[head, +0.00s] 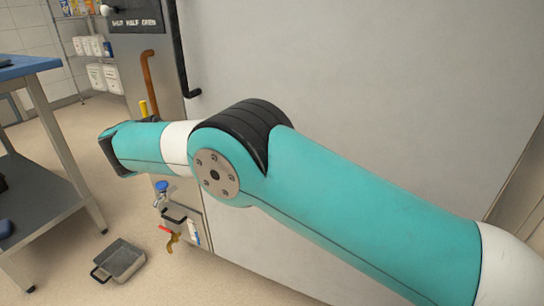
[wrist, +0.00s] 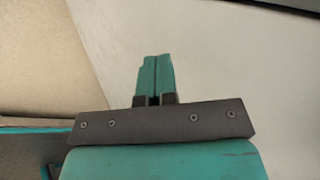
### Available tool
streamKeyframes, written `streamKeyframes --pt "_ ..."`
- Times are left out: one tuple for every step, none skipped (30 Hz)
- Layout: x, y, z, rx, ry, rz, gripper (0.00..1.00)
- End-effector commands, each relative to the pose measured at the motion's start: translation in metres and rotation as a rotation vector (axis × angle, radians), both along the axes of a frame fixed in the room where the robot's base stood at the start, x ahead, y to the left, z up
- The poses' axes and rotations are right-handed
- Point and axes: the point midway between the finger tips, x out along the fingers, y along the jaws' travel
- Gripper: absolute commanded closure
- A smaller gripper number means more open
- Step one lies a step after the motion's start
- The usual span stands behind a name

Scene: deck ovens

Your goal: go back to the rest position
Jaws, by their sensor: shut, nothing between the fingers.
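My gripper (wrist: 154,75) shows in the wrist view, with its two teal fingers shut together and nothing between them. It points away from the camera, in front of a pale surface. In the head view my teal arm reaches from the lower right across to the left, and its far end hides what is behind it. The fingers cannot be made out in the head view.
A large pale grey panel (head: 400,80) stands close behind my arm. Left of it are a black handle (head: 183,60) and a drain valve (head: 170,235). A metal pan (head: 122,262) lies on the floor.

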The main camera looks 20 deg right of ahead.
Motion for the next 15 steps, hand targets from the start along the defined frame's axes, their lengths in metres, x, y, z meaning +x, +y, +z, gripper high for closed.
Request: streamKeyframes --pt "-0.009 0.011 0.018 0.003 -0.005 0.006 1.0" --pt "-0.014 0.015 0.023 0.004 -0.003 0.006 1.0" --pt "-0.019 0.019 0.03 0.003 -0.003 0.004 1.0" --pt "-0.023 0.021 0.034 0.003 -0.002 0.004 1.0" --pt "-0.027 0.024 0.039 0.002 -0.002 0.003 1.0" --pt "-0.031 0.027 0.044 0.002 -0.002 0.0 1.0" --pt "-0.034 0.029 0.048 0.003 -0.001 -0.001 1.0" --pt "-0.037 0.031 0.052 0.002 0.0 -0.002 1.0" --pt "-0.041 0.034 0.056 0.003 -0.001 -0.003 1.0" --pt "-0.043 0.035 0.059 0.002 -0.001 -0.005 1.0" --pt "-0.045 0.036 0.061 0.002 -0.001 -0.005 1.0" --pt "-0.047 0.038 0.064 0.001 -0.001 -0.006 1.0" --pt "-0.049 0.039 0.065 0.0 0.0 -0.006 1.0" --pt "-0.05 0.04 0.066 0.001 0.001 -0.006 1.0" --pt "-0.051 0.041 0.068 -0.002 0.004 -0.002 1.0"
